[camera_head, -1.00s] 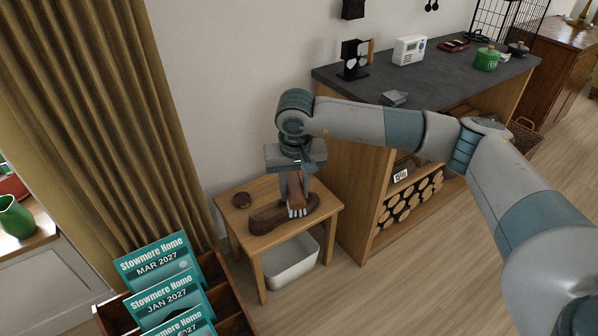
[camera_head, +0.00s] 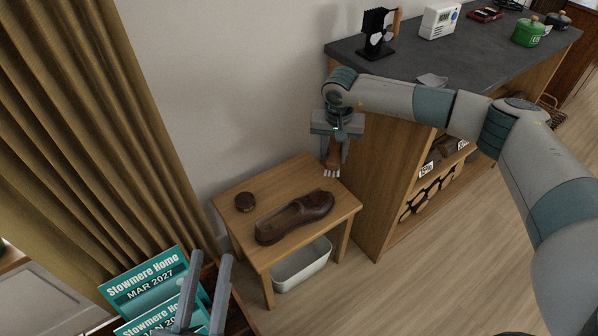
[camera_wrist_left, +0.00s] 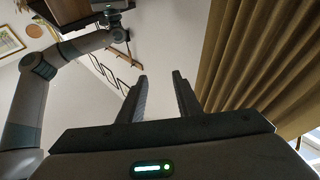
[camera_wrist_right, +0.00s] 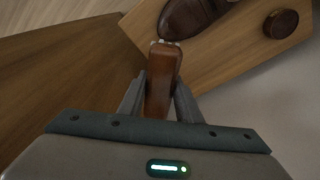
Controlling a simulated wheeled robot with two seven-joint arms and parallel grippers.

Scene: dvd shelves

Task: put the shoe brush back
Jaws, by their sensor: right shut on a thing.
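The shoe brush (camera_head: 332,160) has a brown wooden handle and pale bristles. My right gripper (camera_head: 337,143) is shut on its handle and holds it above the right back side of the small table, beside the shelf unit. In the right wrist view the brush (camera_wrist_right: 162,75) sits between the two fingers. A brown leather shoe (camera_head: 296,217) lies on the small wooden table (camera_head: 247,226), apart from the brush. A round brown tin (camera_head: 245,202) stands to its left. My left gripper (camera_head: 205,290) is open and empty over the catalogue rack.
A wooden shelf unit (camera_head: 372,185) with a dark top stands right of the table, with labelled compartments (camera_head: 437,160). A white bin (camera_head: 301,266) is under the table. Teal catalogues (camera_head: 144,278) stand at lower left. A curtain (camera_head: 100,130) hangs at the left.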

